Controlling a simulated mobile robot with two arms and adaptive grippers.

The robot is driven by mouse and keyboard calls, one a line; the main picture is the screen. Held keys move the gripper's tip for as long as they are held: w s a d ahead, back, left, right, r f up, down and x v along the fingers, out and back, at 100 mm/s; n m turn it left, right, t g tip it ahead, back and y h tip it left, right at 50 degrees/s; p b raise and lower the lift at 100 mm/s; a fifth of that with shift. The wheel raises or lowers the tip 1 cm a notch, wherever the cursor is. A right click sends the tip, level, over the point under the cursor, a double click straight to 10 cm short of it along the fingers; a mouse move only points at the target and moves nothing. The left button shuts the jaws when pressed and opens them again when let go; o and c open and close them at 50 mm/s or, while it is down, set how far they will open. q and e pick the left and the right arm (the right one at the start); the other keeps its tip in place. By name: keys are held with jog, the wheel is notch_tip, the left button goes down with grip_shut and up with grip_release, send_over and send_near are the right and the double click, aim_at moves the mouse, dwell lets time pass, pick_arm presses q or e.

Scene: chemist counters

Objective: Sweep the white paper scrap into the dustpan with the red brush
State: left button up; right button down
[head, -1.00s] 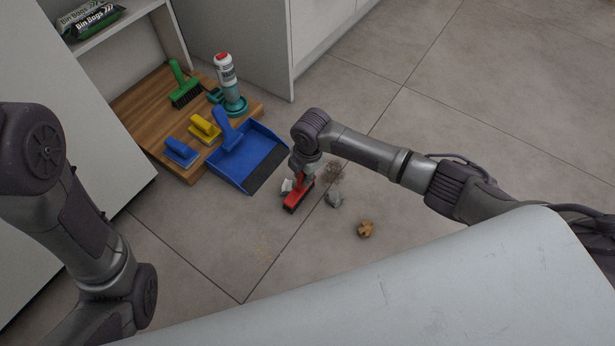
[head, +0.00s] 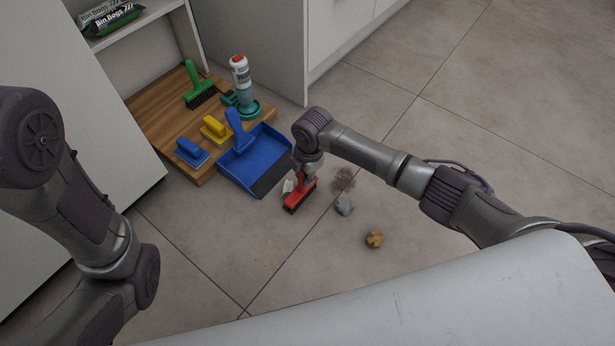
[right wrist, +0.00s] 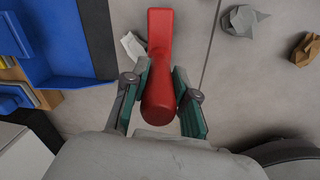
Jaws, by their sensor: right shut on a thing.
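My right gripper (head: 309,170) is shut on the handle of the red brush (head: 299,197) and holds it bristles down at the floor. In the right wrist view the red handle (right wrist: 160,70) runs between the fingers. The white paper scrap (head: 288,186) lies on the floor just left of the brush, between it and the dustpan, partly hidden by the brush. It also shows in the right wrist view (right wrist: 132,46). The blue dustpan (head: 246,160) lies to the left, its dark front lip (head: 271,179) facing the scrap. My left gripper is not in view; only my left arm shows.
A grey crumpled scrap (head: 344,206), a brown one (head: 375,239) and a dark dust patch (head: 343,179) lie right of the brush. A wooden board (head: 151,111) holds a green brush (head: 200,90), yellow and blue scrubbers and a bottle (head: 241,76). Cabinets stand behind.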

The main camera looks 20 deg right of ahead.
jog(key=shift+w+a+b, duration=0.75)
jog(key=shift+w+b, duration=0.1)
jog(key=shift+w, duration=0.15)
jog(key=shift+w+a, duration=0.2)
jog(key=shift+w+a+b, duration=0.95)
jog(key=shift+w, duration=0.3)
